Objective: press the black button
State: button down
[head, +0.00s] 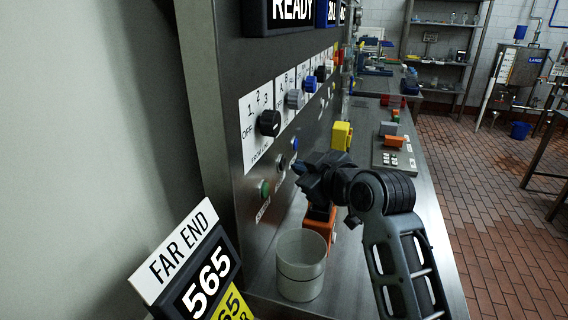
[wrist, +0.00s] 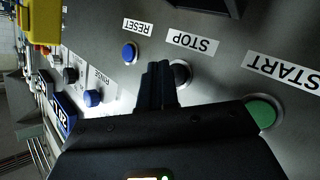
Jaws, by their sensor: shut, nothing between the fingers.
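The black button (wrist: 182,72), under the STOP label, is on the steel panel in the wrist view. It also shows in the head view (head: 281,161), just left of my gripper (head: 299,168). In the wrist view my gripper (wrist: 158,70) is shut and empty. Its fingertips point at the panel and overlap the button's left edge in that picture. I cannot tell whether they touch it. A blue RESET button (wrist: 129,52) is to the left of the fingers. A green START button (wrist: 261,112) is to the right, partly behind my gripper body.
Black (head: 269,123), grey (head: 295,99) and blue (head: 310,85) knobs stick out of the panel above.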

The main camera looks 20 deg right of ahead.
jog(key=shift+s+d+p, duration=0.15)
jog(key=shift+s+d, duration=0.55)
jog(key=shift+d, duration=0.35)
jog(key=shift+s+d+p, duration=0.15)
jog(key=shift+s+d, duration=0.55)
jog(key=shift+d, duration=0.35)
